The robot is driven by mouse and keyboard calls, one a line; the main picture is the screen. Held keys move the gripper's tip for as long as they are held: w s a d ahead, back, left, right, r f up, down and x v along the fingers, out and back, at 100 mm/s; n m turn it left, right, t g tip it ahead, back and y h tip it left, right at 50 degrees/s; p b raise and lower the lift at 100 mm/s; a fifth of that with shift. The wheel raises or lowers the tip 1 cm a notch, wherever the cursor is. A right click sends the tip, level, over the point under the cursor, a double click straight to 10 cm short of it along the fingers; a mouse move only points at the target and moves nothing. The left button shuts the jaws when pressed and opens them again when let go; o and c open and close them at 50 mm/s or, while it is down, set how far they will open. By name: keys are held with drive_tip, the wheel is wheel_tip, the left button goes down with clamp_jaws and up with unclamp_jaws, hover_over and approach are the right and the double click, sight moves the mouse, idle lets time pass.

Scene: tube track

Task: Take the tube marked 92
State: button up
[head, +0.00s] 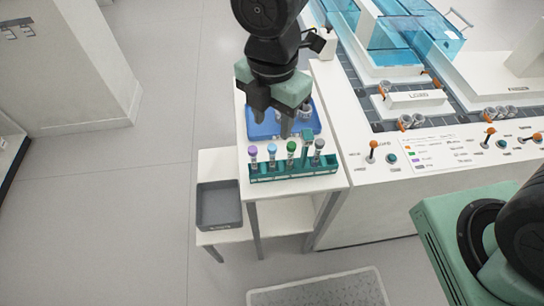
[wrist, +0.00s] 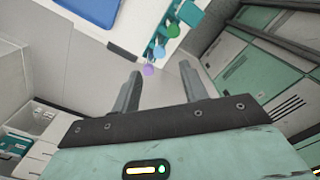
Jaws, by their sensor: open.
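A teal rack (head: 296,173) stands at the front of the white side table. It holds upright tubes with a purple cap (head: 253,152), a blue cap (head: 272,149), a green cap (head: 291,147) and a grey cap (head: 319,145). The number marks are too small to read, so I cannot tell which tube is 92. My gripper (head: 276,122) is open and empty, behind and above the rack. In the wrist view the purple cap (wrist: 149,69) appears between my open fingers (wrist: 160,78), with the blue cap (wrist: 159,51) and green cap (wrist: 171,30) beyond.
A blue tray (head: 262,130) lies on the table behind the rack, partly under my gripper. A grey bin (head: 219,205) sits on a lower shelf at left. A white machine (head: 344,150) with orange-tipped levers and tube carriers stands at right. The floor at left is clear.

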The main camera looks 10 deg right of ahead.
sight(273, 147)
wheel_tip(273, 147, down, 12)
drive_tip(key=shift+r+b, duration=0.25)
drive_tip(key=shift+b, duration=0.05)
drive_tip(key=c, duration=0.8)
